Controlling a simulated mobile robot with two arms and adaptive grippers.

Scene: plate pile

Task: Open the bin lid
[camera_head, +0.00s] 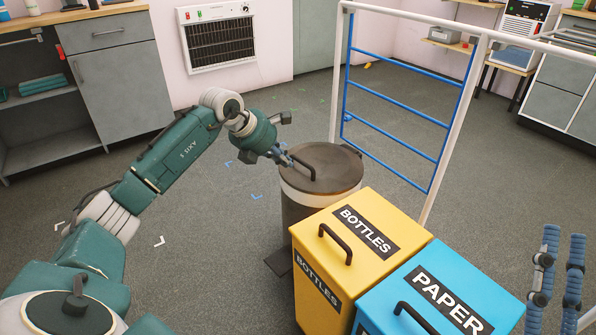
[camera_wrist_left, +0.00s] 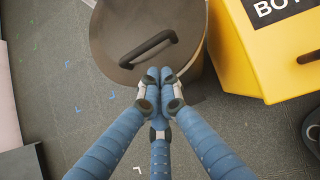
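The round bin stands in the middle of the head view, with a dark lid (camera_head: 322,168) lying flat on a pale band and a dark body (camera_head: 297,212). A black curved handle (camera_head: 303,167) sits on the lid; the wrist view shows the handle (camera_wrist_left: 150,48) too. My left gripper (camera_head: 285,158) is at the lid's left edge, close to the handle. In the wrist view its blue fingers (camera_wrist_left: 160,75) come together at the tips over the lid's rim, just short of the handle, with nothing seen between them. My right gripper (camera_head: 562,236) is partly in view at the lower right, its fingers apart and empty.
A yellow bottles bin (camera_head: 312,252) and a blue paper bin (camera_head: 480,282) stand right of the round bin. A white frame with blue bars (camera_head: 402,103) rises behind them. A grey cabinet (camera_head: 120,85) and a wall heater (camera_head: 222,42) are farther back. The floor left of the bin is clear.

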